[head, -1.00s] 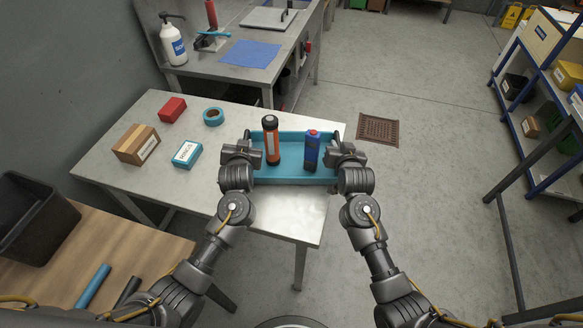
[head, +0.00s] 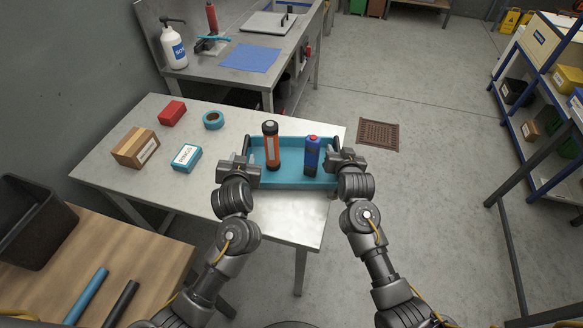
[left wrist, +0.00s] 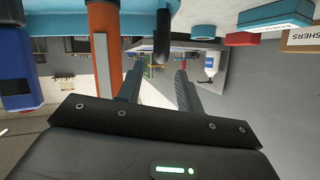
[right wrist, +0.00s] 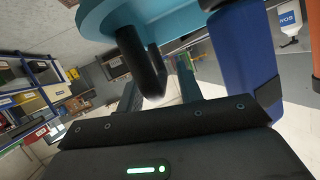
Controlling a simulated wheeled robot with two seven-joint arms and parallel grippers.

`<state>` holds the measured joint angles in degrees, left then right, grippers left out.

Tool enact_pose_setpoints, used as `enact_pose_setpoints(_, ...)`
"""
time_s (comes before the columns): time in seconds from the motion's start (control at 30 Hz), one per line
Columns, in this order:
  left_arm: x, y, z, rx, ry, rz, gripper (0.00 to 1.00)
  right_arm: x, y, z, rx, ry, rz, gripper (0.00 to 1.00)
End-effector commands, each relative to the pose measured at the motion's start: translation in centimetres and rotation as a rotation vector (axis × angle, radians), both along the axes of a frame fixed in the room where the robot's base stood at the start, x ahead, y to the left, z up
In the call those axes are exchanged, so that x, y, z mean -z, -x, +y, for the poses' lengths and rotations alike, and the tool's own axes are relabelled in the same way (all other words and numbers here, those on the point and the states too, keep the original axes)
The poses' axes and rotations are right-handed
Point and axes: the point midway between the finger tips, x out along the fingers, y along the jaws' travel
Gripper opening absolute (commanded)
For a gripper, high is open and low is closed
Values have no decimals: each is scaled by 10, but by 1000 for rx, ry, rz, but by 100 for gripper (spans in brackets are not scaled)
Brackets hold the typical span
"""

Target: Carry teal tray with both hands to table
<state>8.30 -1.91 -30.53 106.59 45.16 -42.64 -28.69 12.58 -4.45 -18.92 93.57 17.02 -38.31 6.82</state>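The teal tray (head: 290,183) is at the right part of the grey table and appears to rest on it, its right end near the table's right edge. An orange-and-black bottle (head: 271,150) and a blue bottle (head: 312,158) stand upright in it. My left gripper (head: 241,165) is at the tray's left dark handle (left wrist: 162,38). Its fingers are apart, and the handle is beyond their tips. My right gripper (head: 345,160) is at the right handle (right wrist: 152,70), fingers also apart. Whether that handle lies between the fingertips is hard to tell.
The grey table (head: 215,115) also holds a cardboard box (head: 135,147), a red box (head: 172,113), a teal tape roll (head: 213,120) and a small teal box (head: 187,157). A wooden table (head: 120,260) is near left. A blue shelf rack (head: 515,70) stands right.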

Motion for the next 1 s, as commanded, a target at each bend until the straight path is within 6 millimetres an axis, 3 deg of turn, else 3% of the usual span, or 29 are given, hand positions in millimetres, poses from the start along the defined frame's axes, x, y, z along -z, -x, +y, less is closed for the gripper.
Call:
enact_pose_setpoints(0.1,-9,23,-3,1,6,1,36,0,0,0,0,0,0,36)
enact_pose_setpoints(0.3,-18,45,-5,1,3,1,36,0,0,0,0,0,0,36)
enact_pose_setpoints(0.63,-20,51,-4,0,-1,1,36,-1,5,0,0,0,0,36)
enact_pose_setpoints(0.77,-21,51,-4,0,-1,1,36,-8,21,-2,-1,-1,0,36)
enact_pose_setpoints(1.0,-20,51,-4,1,-1,1,36,-28,69,-6,0,-3,-1,36)
